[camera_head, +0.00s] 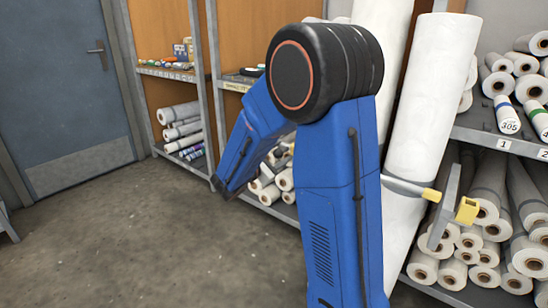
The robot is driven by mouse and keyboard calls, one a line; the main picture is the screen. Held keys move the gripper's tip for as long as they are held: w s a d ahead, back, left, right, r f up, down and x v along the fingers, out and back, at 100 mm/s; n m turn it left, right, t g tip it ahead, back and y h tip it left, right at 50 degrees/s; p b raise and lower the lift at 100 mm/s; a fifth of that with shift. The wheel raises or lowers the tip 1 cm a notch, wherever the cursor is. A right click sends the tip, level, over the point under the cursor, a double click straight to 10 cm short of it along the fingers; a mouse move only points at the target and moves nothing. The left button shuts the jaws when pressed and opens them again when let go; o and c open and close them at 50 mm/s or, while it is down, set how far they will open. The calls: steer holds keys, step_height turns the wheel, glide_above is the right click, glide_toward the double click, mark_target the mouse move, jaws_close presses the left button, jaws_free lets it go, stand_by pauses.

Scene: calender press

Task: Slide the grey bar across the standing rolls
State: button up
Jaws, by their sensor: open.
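Two tall white rolls stand upright and slightly tilted, one in front at the right (435,100) and one behind it (385,22). My blue arm hides the bar's left part and much of the rolls. My gripper cannot be made out here.
Shelves at the right hold many lying rolls (525,88), with more on the lower shelf (490,245). A shelf unit (165,73) with small items and rolls stands at the back left. A blue-grey door (60,90) is at the far left. The concrete floor (150,240) is clear.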

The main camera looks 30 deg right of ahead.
steer(key=v, duration=1.7)
steer(key=shift+a, duration=0.1)
